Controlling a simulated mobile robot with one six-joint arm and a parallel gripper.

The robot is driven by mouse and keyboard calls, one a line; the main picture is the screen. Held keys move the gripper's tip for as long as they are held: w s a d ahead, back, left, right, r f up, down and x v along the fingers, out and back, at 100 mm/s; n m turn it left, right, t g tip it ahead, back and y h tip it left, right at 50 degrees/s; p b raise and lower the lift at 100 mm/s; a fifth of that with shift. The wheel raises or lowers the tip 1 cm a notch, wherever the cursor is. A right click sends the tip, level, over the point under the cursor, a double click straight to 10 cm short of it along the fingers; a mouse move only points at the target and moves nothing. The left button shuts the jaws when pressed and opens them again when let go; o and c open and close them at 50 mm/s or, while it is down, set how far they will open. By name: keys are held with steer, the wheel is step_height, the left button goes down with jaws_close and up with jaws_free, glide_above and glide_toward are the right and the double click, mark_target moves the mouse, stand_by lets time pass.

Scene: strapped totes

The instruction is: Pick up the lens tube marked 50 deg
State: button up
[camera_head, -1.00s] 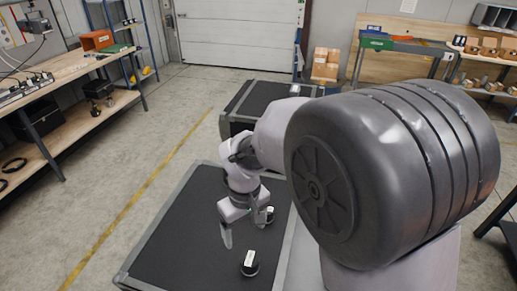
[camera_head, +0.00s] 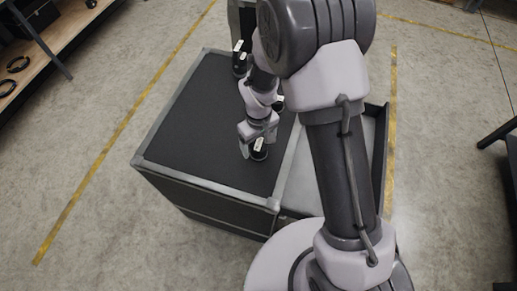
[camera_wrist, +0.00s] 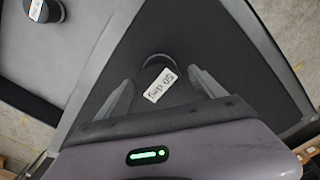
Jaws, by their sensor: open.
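The lens tube (camera_wrist: 161,84) is a short black cylinder with a white label that reads "50 deg", upside down in the wrist view. In the head view it (camera_head: 259,147) stands on the dark top of a tote (camera_head: 206,110). My gripper (camera_wrist: 160,77) is open, with one finger on each side of the tube in the wrist view. In the head view my gripper (camera_head: 257,143) is right at the tube. I cannot tell whether the fingers touch it or how low they reach.
Another black tube with a white label (camera_head: 238,62) stands towards the far edge of the tote. A further one (camera_head: 279,103) is partly hidden by my arm. A grey-lined open compartment (camera_head: 308,185) lies to the right. The tote's left part is clear.

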jaws_close()
stand_by(0.3)
steer(key=shift+r, duration=0.1)
